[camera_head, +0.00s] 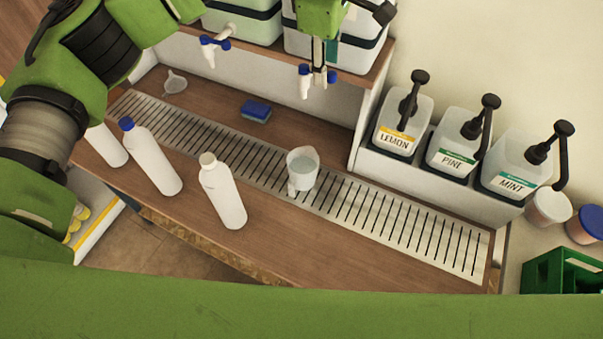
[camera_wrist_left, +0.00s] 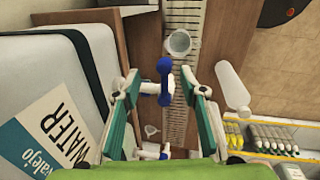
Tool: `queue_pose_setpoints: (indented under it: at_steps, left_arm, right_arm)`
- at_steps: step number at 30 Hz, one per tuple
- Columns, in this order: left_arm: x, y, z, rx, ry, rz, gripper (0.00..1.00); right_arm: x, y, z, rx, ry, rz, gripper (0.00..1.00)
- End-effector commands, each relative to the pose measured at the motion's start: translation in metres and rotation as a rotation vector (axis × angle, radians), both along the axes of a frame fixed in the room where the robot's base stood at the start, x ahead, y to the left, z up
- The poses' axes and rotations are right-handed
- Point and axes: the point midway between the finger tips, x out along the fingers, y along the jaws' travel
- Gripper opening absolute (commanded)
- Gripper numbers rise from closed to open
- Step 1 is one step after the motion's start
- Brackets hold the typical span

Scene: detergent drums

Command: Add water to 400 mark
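A clear measuring jug (camera_head: 302,169) stands upright on the slatted drip tray (camera_head: 385,215), below a tap. The jug also shows in the wrist view (camera_wrist_left: 180,43). Its fill level and marks cannot be read. The drum labelled WATER (camera_wrist_left: 55,125) fills the left of the wrist view; in the head view the drum (camera_head: 359,50) is partly behind my arm. Its tap has a blue handle (camera_wrist_left: 164,80) and a white spout (camera_head: 305,87). My left gripper (camera_head: 319,78) is at this tap, fingers apart on both sides of the blue handle. My right gripper is not in view.
Another drum's tap (camera_head: 212,50) is to the left. White bottles (camera_head: 222,190) stand along the counter front. A funnel (camera_head: 175,83) and a blue sponge (camera_head: 256,111) lie behind. Lemon (camera_head: 397,125), pine and mint pump bottles stand at right. The tray's right half is clear.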

Motion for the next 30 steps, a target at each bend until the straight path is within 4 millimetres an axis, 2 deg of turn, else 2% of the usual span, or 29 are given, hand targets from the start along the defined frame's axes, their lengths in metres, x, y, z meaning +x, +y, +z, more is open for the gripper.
queue_pose_setpoints:
  at_steps: [5,24,30]
  left_arm:
    - [0.0,0.0,0.002,0.0,0.0,0.001,0.39]
    - [-0.004,0.002,0.039,0.001,0.0,0.001,0.39]
    - [-0.005,0.002,0.045,0.001,0.0,0.001,0.39]
  right_arm:
    - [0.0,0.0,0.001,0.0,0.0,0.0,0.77]
    - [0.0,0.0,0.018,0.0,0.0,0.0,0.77]
    - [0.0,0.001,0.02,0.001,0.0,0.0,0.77]
